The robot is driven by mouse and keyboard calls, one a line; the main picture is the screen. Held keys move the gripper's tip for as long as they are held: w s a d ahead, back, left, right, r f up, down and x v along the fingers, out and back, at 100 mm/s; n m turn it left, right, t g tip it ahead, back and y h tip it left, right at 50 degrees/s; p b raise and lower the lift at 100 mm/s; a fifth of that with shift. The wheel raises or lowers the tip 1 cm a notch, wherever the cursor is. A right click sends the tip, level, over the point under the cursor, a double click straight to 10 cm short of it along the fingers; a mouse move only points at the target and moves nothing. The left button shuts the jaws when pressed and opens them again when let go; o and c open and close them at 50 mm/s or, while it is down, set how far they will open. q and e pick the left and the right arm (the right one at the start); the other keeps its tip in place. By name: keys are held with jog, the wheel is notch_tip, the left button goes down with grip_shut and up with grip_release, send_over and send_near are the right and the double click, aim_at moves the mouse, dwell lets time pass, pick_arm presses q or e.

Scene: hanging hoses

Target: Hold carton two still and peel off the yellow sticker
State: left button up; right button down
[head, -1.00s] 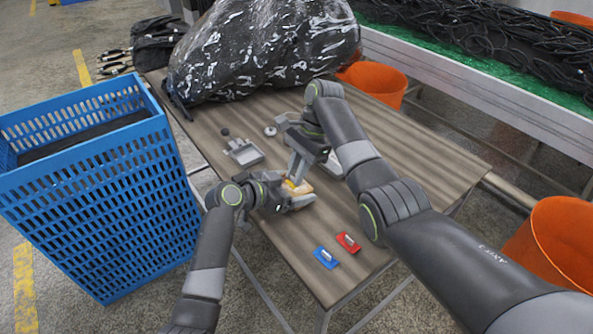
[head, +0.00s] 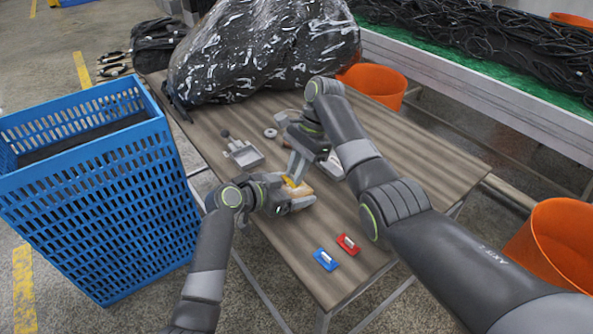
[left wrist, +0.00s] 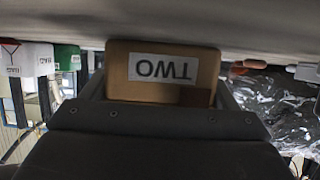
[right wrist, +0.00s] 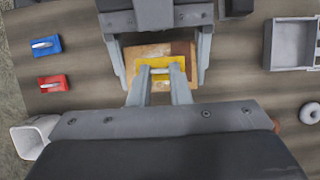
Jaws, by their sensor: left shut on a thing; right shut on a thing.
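Carton two (left wrist: 207,70) is a small brown box with a white label reading TWO, upside down in the left wrist view. It sits on the table, and in the head view (head: 304,189) the grippers partly cover it. My left gripper (head: 288,203) is shut on it, with one finger along each side in the right wrist view. The yellow sticker (right wrist: 180,67) lies on the carton's top and has a pale raised tab (right wrist: 160,71). My right gripper (right wrist: 160,84) comes from above, its fingertips closed on the sticker's tab.
Blue (head: 325,259) and red (head: 347,243) pieces with pale tabs lie on the table's near part. A grey tray (head: 244,154) and a round ring (head: 270,132) lie behind the carton. A black bag (head: 262,50) covers the far end. A blue crate (head: 100,200) stands left.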

pick_arm(q)
jog(key=o, duration=0.9)
jog(key=v, duration=1.1)
jog(key=shift+a+f, duration=0.1)
jog(key=shift+s+a+r, duration=0.3)
